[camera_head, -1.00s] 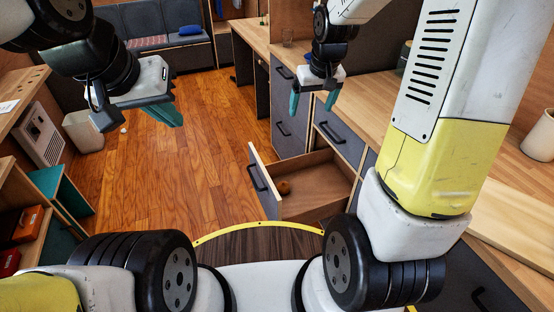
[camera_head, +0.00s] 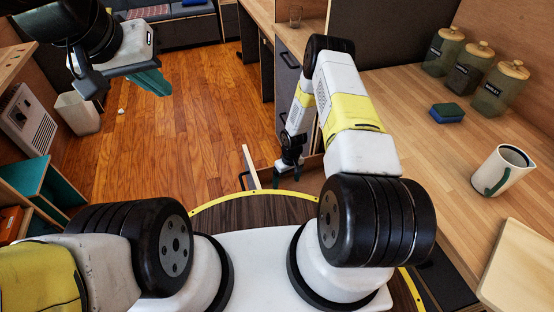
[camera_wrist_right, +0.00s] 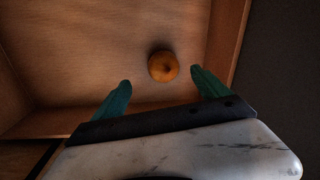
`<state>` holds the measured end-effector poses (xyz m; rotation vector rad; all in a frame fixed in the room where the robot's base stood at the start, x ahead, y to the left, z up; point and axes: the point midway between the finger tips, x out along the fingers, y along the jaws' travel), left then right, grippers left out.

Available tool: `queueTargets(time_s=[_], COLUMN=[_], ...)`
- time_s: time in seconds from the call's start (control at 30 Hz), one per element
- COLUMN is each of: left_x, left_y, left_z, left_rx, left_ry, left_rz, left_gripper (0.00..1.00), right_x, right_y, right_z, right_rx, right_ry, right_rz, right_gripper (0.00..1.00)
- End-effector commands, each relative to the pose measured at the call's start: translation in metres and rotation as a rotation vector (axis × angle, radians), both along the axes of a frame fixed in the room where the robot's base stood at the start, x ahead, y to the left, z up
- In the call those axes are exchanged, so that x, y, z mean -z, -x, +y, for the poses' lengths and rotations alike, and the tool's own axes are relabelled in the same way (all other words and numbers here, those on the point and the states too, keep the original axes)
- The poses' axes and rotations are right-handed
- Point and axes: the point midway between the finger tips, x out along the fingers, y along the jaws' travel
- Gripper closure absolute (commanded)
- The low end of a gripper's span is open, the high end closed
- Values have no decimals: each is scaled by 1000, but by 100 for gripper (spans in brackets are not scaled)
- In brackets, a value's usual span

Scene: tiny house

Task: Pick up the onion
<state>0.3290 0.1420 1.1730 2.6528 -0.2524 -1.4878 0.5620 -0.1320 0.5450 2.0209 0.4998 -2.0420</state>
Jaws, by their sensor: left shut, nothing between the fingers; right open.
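The onion (camera_wrist_right: 163,66) is round and orange-brown. In the right wrist view it lies on the floor of the open wooden drawer (camera_wrist_right: 70,60), near one side wall. My right gripper (camera_wrist_right: 158,92) is open, its two teal fingers pointing toward the onion, which shows just beyond and between the fingertips; nothing is between them. In the head view my right gripper (camera_head: 287,180) reaches down at the drawer, whose front panel (camera_head: 250,166) shows beside it; the onion is hidden there by my arm. My left gripper (camera_head: 154,82) is shut and empty, raised over the floor at upper left.
A white bin (camera_head: 78,112) stands at left. The wooden floor (camera_head: 170,150) between is mostly clear.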

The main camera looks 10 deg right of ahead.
Motion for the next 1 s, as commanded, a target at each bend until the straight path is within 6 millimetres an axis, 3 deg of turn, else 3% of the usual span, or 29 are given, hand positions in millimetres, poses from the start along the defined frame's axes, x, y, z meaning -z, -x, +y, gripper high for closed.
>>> queueTargets(time_s=[0.17, 0.7, 1.0], left_x=[0, 0, 0], left_y=[0, 0, 0], left_z=[0, 0, 0], left_rx=[0, 0, 0], left_ry=[0, 0, 0], left_rz=[0, 0, 0], left_gripper=[100, 100, 100], right_x=[23, 88, 93], right_y=[9, 4, 4], right_z=[4, 15, 16], right_rx=[-7, -7, -7], right_ry=[-5, -5, -4], right_rz=[11, 10, 10], right_gripper=[15, 15, 15])
